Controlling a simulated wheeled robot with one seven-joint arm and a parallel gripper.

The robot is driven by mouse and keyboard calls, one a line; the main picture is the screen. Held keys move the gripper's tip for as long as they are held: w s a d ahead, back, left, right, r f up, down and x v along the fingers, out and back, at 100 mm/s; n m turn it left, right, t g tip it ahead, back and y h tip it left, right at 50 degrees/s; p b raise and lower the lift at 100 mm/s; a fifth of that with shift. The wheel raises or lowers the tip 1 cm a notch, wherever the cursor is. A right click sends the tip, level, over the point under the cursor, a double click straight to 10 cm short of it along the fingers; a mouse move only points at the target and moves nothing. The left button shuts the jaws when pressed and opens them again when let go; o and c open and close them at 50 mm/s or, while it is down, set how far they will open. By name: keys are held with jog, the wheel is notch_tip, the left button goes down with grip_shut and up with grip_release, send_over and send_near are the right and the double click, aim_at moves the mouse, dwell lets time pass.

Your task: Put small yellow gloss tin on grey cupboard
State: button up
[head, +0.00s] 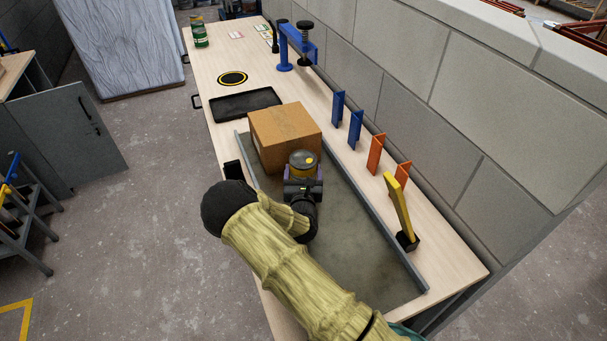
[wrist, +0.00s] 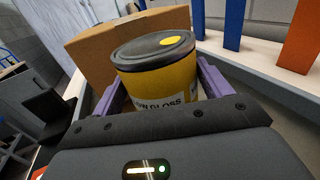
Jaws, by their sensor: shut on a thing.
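The small yellow gloss tin (head: 302,164) has a dark lid with a yellow dot. In the wrist view the tin (wrist: 162,84) shows part of a white label reading "OW GLOSS". My gripper (head: 303,184) is shut on the tin, with one purple finger on each side of it. The tin is upright or nearly so, over the grey tray; the gap beneath it is hidden. A grey cupboard (head: 66,136) with a dark handle stands at the far left, across the floor from the bench and well away from my gripper.
A cardboard box (head: 285,137) stands just behind the tin in the grey tray (head: 365,240). Blue and orange upright pieces (head: 376,153) and a yellow one (head: 399,207) line the wall side. A step stool (head: 28,220) stands on the left. The floor between is clear.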

jog(key=shift+f, duration=0.45)
jog(key=o, duration=1.4)
jog(key=shift+f, duration=0.2)
jog(key=shift+r, duration=0.1)
jog(key=shift+s+b, duration=0.7)
jog(key=shift+s, duration=3.1)
